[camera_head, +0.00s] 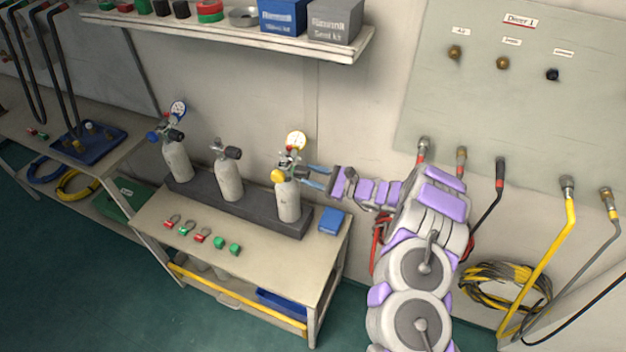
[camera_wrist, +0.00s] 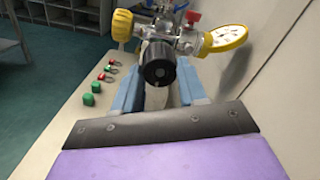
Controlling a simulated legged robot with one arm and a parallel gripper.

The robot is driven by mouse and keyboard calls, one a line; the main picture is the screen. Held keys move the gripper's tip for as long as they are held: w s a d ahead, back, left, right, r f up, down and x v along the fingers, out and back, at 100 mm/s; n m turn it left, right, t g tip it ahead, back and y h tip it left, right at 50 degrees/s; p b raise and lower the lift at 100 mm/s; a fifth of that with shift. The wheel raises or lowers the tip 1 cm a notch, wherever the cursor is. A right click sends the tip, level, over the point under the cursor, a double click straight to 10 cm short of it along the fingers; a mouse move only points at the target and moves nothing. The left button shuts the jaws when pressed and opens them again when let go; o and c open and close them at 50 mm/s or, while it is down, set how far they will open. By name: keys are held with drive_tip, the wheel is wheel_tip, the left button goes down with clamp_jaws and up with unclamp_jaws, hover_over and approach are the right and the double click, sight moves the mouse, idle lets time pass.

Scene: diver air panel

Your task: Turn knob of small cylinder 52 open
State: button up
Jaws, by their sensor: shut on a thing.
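Three small grey cylinders stand in a dark rack (camera_head: 255,214) on the bench: a left one (camera_head: 178,160) with a blue knob and gauge, a middle one (camera_head: 228,180) with a dark knob, and a right one (camera_head: 288,200) with a yellow knob (camera_head: 278,176) and yellow-rimmed gauge (camera_head: 297,141). No number is readable on them. My gripper (camera_head: 309,176) reaches the right cylinder's valve from the right. In the wrist view, its blue fingers (camera_wrist: 158,88) are shut on a black round knob (camera_wrist: 158,68). The yellow knob (camera_wrist: 121,25) and gauge (camera_wrist: 228,38) sit beyond it.
Red and green small parts (camera_head: 201,235) lie at the bench front, and a blue box (camera_head: 332,220) at its right end. A shelf (camera_head: 230,35) hangs above. A wall panel (camera_head: 520,110) with hoses is at right.

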drive_tip(key=shift+n, duration=0.3)
drive_tip(key=o, duration=1.1)
drive_tip(key=shift+c, duration=0.2)
drive_tip(key=p+v, duration=0.2)
drive_tip(key=v, duration=1.5)
drive_tip(key=shift+d+p, duration=0.3)
drive_tip(key=shift+p, duration=0.05)
drive_tip(key=shift+w+f, duration=0.1)
